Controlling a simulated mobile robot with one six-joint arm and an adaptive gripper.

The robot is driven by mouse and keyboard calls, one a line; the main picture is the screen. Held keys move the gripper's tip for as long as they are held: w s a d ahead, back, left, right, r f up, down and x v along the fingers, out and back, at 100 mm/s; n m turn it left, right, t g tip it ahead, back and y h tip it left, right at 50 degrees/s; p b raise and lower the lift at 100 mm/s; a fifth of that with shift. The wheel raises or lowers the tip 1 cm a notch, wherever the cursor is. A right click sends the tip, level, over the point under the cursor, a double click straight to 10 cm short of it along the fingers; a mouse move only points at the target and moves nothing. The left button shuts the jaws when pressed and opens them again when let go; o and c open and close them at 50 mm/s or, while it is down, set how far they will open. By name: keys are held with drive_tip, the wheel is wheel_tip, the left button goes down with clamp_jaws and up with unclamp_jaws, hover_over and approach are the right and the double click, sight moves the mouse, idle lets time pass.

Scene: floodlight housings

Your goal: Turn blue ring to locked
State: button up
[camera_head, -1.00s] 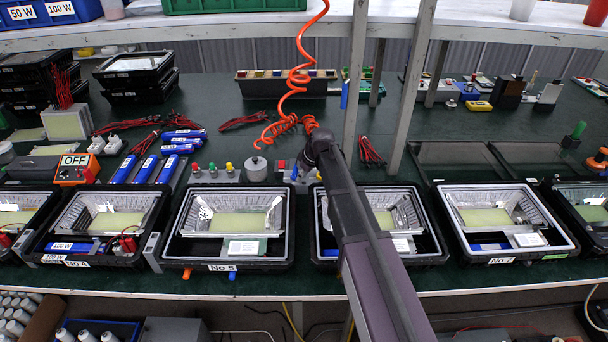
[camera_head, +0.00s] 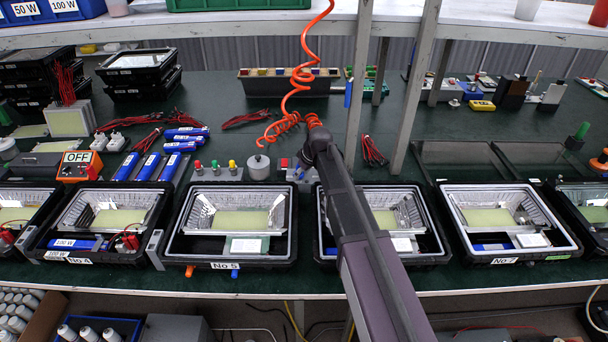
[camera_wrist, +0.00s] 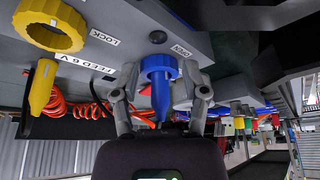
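In the wrist view the blue ring (camera_wrist: 160,66) sits on a grey panel, its blue handle (camera_wrist: 160,98) pointing down the picture toward my palm. A LOCK label (camera_wrist: 107,36) lies to its upper left and an OPEN label (camera_wrist: 181,50) to its right. My gripper (camera_wrist: 162,92) is open, one finger on each side of the blue ring and handle. I cannot tell whether either finger touches it.
A yellow ring (camera_wrist: 48,24) with a yellow handle is left of the blue one, near a FEED 6 V label (camera_wrist: 90,68). An orange coiled hose (camera_head: 298,80) hangs close behind my gripper. Floodlight housings, such as No 5 (camera_head: 233,255), line the bench front.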

drive_tip(key=shift+s+d, duration=0.15)
drive_tip(key=shift+d, duration=0.1)
drive_tip(key=shift+d+n, duration=0.1)
drive_tip(key=shift+n, duration=0.4)
